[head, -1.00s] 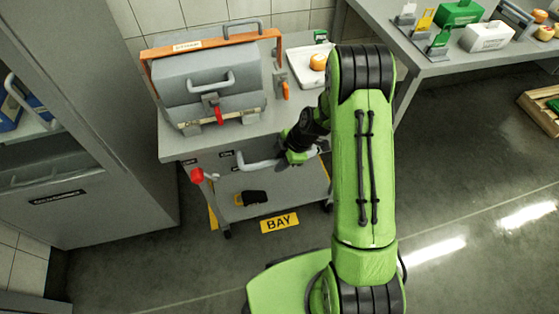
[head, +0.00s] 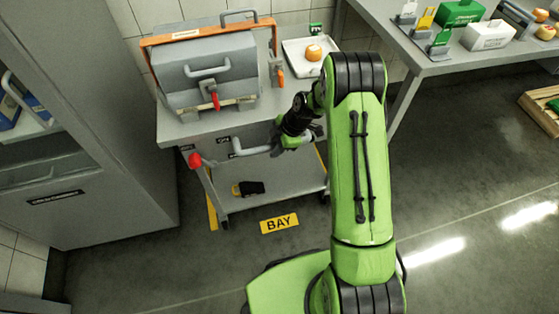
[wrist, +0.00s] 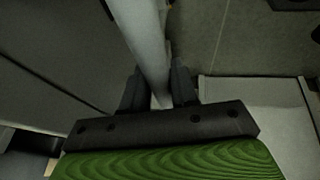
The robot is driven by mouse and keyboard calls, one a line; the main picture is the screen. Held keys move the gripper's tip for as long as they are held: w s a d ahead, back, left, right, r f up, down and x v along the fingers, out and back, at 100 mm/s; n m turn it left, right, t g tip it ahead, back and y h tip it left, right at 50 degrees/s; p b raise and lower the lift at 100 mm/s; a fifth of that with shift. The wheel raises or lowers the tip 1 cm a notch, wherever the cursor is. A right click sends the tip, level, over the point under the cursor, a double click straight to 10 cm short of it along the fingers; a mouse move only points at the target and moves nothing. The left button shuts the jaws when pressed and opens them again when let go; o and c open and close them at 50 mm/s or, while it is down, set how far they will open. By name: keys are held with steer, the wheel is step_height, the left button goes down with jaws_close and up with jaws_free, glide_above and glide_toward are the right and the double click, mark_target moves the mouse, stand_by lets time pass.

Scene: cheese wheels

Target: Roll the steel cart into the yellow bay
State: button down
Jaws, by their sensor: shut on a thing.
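The steel cart (head: 290,190) stands against the tiled wall, with a grey top and a lower shelf. Its grey handle (head: 250,151) sticks out at the front and also shows as a bar in the wrist view (wrist: 146,40). My gripper (head: 281,143) is shut on this handle; its dark fingers stand on both sides of the bar in the wrist view (wrist: 158,90). The yellow bay shows as a floor strip (head: 212,211) by the cart's front left leg and a yellow BAY plate (head: 279,223) in front. The cart hides most of the bay floor.
The cart carries a grey lidded box (head: 212,72) with an orange frame, and a white tray (head: 296,67) with an orange-topped round thing (head: 314,52). A red knob (head: 195,160) sits at its left corner. A grey cabinet (head: 85,200) stands left, a table (head: 400,45) right.

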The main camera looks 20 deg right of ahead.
steer(key=shift+w, duration=2.45)
steer(key=shift+r, duration=0.15)
steer(key=shift+w, duration=0.1)
steer(key=shift+c, duration=1.4)
jaws_free()
steer(key=p+v, duration=0.3)
steer(key=v, duration=1.2)
steer(key=shift+r+p, duration=0.3)
steer(key=shift+p, duration=0.05)
steer(key=shift+d, duration=0.1)
